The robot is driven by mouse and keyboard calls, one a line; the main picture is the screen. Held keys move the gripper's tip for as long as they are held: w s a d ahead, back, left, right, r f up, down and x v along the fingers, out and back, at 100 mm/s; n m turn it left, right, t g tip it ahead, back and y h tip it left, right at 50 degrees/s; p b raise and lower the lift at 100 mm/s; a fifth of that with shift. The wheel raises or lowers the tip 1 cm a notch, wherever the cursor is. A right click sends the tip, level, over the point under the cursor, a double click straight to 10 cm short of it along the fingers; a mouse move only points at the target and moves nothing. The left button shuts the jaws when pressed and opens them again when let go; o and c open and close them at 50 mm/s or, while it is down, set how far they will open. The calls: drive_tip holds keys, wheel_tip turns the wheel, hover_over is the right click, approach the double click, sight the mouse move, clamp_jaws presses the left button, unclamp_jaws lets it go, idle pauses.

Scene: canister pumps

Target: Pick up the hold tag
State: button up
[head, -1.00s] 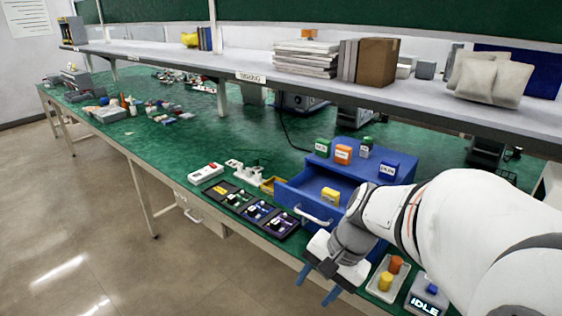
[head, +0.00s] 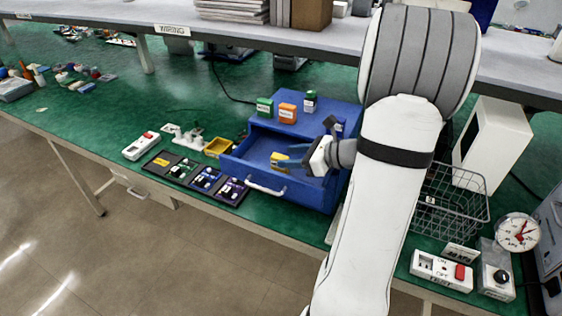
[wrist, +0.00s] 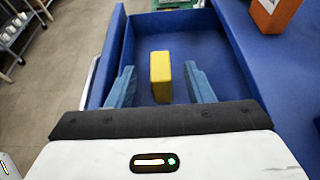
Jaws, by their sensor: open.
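A small yellow block-shaped tag (head: 277,159) stands in the pulled-out blue drawer; no lettering on it can be read, so I cannot confirm it is the hold tag. In the wrist view the yellow tag (wrist: 160,76) is upright on the drawer floor. My gripper (head: 294,157) is over the open drawer. In the wrist view its blue fingers (wrist: 160,70) are apart, one on each side of the yellow tag, with gaps visible on both sides. Whether the fingertips are down at its height is hard to tell.
The blue drawer unit (head: 328,118) carries green (head: 265,107) and orange (head: 287,113) tags on top. Drawer walls (wrist: 116,62) surround the gripper area. Dark trays (head: 206,180) lie left of the drawer. A wire basket (head: 450,205) stands right of my arm.

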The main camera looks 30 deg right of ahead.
sight(281, 157)
drive_tip(key=x, duration=0.4)
drive_tip(key=shift+f+p, duration=0.1)
drive_tip(key=shift+p, duration=0.3)
drive_tip(key=shift+c, duration=0.4)
clamp_jaws()
